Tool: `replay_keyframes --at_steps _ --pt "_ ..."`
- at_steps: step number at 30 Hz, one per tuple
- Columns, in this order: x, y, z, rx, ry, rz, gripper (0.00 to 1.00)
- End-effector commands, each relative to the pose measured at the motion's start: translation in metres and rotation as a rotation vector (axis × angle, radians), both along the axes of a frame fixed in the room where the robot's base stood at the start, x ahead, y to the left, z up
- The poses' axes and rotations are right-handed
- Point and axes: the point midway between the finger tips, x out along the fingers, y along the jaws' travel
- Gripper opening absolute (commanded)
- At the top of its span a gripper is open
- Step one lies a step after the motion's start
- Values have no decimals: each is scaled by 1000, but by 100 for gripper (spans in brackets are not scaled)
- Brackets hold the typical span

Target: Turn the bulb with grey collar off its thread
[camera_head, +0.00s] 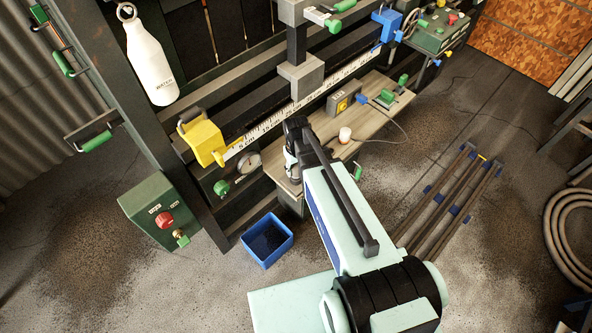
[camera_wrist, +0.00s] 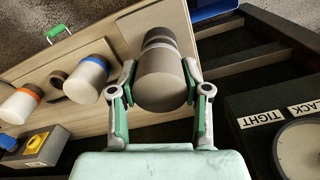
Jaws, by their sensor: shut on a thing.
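The bulb with the grey collar (camera_wrist: 160,82) is a shaded grey cylinder with a pale grey band at its far end. In the wrist view it sits between the two fingers of my gripper (camera_wrist: 160,72), which is shut on its sides. Its far end meets the wooden board (camera_wrist: 112,118); the thread itself is hidden. A bulb with a blue collar (camera_wrist: 89,80) and one with an orange collar (camera_wrist: 20,104) stand on the board to the left. In the head view my gripper (camera_head: 291,168) is over the board's near end, and the held bulb is not clearly visible.
A grey box with a yellow switch (camera_wrist: 38,145) lies at lower left in the wrist view. A gauge (camera_wrist: 301,150) is at lower right. In the head view, a blue bin (camera_head: 266,241) stands on the floor, and a yellow block (camera_head: 203,141) is left of my gripper.

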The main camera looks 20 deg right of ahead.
Motion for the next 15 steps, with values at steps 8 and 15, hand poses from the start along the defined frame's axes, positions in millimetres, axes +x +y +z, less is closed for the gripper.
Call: replay_keyframes --at_steps 8,15 --pt "0 0 0 0 1 155 25" --pt "0 0 0 0 1 243 25"
